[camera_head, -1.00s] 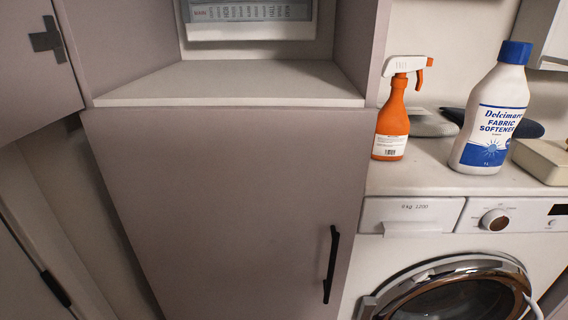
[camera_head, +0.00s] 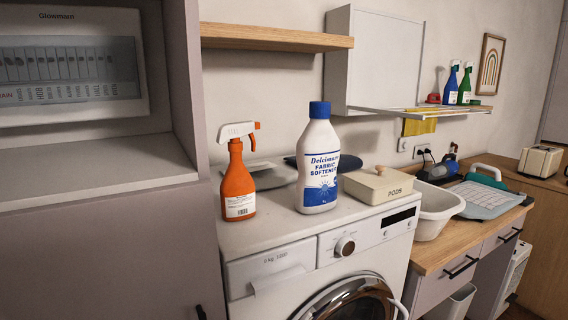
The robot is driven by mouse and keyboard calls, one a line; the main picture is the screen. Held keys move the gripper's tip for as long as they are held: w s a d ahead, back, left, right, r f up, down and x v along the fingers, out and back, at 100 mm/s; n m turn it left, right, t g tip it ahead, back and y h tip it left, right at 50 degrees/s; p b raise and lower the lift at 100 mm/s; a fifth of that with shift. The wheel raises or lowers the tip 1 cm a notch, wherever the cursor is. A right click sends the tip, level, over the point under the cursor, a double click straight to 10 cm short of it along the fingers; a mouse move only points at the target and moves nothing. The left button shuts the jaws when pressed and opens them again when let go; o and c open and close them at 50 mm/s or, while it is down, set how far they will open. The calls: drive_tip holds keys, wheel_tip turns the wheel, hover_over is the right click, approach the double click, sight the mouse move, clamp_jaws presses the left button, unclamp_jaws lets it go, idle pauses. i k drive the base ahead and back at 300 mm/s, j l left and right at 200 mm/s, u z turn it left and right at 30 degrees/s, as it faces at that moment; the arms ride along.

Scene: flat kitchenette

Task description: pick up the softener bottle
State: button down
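The softener bottle (camera_head: 319,165) is white with a blue cap and a blue label reading "Fabric Softener". It stands upright on top of the white washing machine (camera_head: 285,237), near the middle of the picture. An orange spray bottle (camera_head: 238,185) with a white head stands to its left, a small gap apart. My gripper is not in view.
A cream box marked PODS (camera_head: 378,187) sits close to the softener's right. Dark and grey flat items lie behind the bottles. A wooden shelf (camera_head: 270,38) hangs above. A white basin (camera_head: 437,211) stands right of the washer. A tall cabinet (camera_head: 105,245) fills the left.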

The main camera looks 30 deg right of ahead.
sight(318, 149)
drive_tip(key=i+z, duration=0.15)
drive_tip(key=i+j+z, duration=0.1)
drive_tip(key=z, duration=0.2)
drive_tip(key=j+z, duration=0.75)
drive_tip(key=k+l, duration=0.05)
drive_tip(key=l, duration=0.05)
